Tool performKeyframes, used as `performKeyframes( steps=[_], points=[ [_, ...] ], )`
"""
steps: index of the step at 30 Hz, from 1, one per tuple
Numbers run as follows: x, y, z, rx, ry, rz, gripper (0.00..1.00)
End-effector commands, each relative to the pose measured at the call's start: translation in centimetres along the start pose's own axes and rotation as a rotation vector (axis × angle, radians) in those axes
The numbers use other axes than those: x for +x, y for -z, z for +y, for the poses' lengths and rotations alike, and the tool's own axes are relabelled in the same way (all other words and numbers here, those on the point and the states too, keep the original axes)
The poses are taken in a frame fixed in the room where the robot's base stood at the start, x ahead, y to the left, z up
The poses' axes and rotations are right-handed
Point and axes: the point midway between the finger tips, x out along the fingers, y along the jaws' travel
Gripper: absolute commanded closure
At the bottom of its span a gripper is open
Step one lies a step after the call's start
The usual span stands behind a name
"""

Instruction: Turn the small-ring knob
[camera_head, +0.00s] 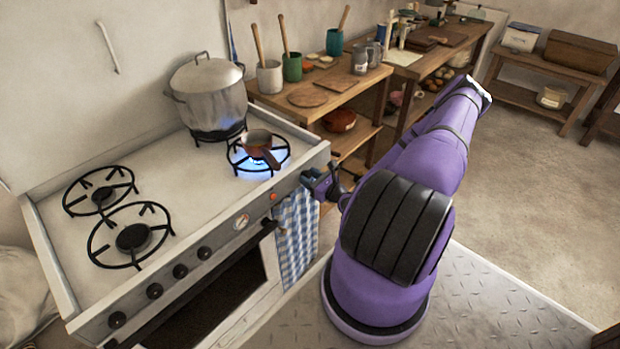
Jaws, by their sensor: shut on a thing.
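A white stove (60,215) stands at the left. Its front panel carries several black knobs (180,271) in a slanting row, with a round dial (242,222) and an orange lamp (273,196) further right. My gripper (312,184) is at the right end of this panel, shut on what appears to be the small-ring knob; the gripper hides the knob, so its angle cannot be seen. A small copper-coloured pan (257,142) sits on the right front ring (286,156), with a blue flame under it.
A big lidded pot (212,95) stands on the back right ring over a blue flame. The two left rings are bare. A checked towel (297,240) hangs below my gripper. A wooden shelf (345,78) with utensil cups stands beyond the stove; open floor lies right.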

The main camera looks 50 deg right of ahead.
Motion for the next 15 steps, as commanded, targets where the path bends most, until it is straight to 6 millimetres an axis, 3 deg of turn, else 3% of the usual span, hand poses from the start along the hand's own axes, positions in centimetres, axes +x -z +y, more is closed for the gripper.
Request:
performKeyframes(
  steps=[15],
  points=[
    [0.00,-0.02,-0.05,0.336,0.000,0.000,0.83]
  ],
)
